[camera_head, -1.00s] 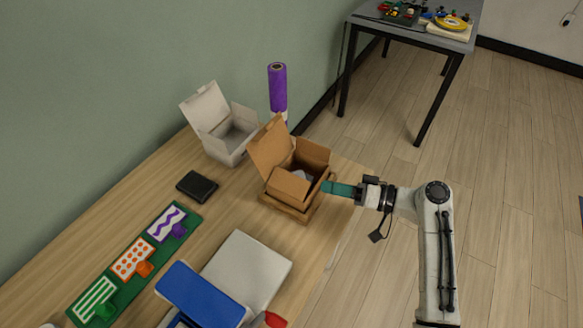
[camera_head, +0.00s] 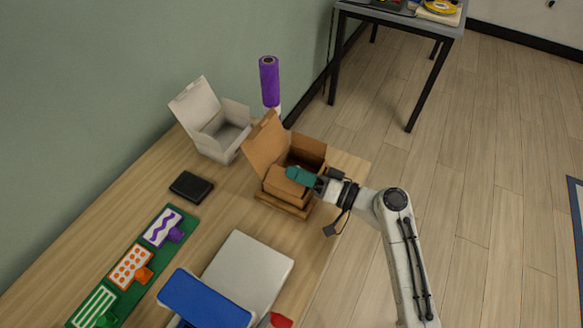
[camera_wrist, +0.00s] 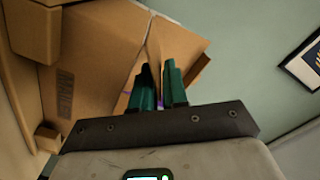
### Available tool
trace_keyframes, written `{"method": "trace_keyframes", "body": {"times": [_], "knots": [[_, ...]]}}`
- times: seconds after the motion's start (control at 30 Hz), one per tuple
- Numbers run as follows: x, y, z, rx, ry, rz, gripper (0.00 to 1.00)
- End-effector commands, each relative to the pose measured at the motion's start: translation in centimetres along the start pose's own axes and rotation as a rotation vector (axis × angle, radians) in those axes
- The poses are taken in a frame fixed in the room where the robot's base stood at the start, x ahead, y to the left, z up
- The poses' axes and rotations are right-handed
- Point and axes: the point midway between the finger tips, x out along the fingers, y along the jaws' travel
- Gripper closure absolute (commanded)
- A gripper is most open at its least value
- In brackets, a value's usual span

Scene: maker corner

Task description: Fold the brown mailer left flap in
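The brown mailer (camera_head: 300,150) stands on the table's right side, its lid (camera_head: 265,142) raised at the back. Its near, left flap (camera_head: 283,185) slopes over the near part of the opening; the far flap (camera_head: 308,144) stands up. My gripper (camera_head: 300,176) is over the near flap, its teal fingers reaching in from the right. Whether they touch the flap I cannot tell.
A white open box (camera_head: 220,128) stands behind left, and a purple roll (camera_head: 269,82) stands behind the mailer. A black wallet-like item (camera_head: 191,186), a green board (camera_head: 125,270), and a white box (camera_head: 250,270) lie to the left and front. Bare table shows between them.

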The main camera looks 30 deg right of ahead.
Motion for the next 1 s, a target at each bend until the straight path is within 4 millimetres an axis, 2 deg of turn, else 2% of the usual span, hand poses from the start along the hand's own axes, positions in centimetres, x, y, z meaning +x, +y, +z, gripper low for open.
{"method": "trace_keyframes", "body": {"times": [0.1,0.23,0.53,0.67,1.0], "knots": [[1.3,0.0,0.0,0.000,-0.001,0.000,0.87],[2.0,0.0,0.0,-0.002,0.000,0.000,0.87],[2.1,0.0,0.0,-0.001,0.000,0.001,0.88],[2.1,0.0,0.0,-0.001,0.000,0.001,1.00],[2.1,0.1,0.0,0.009,0.000,0.001,1.00]]}}
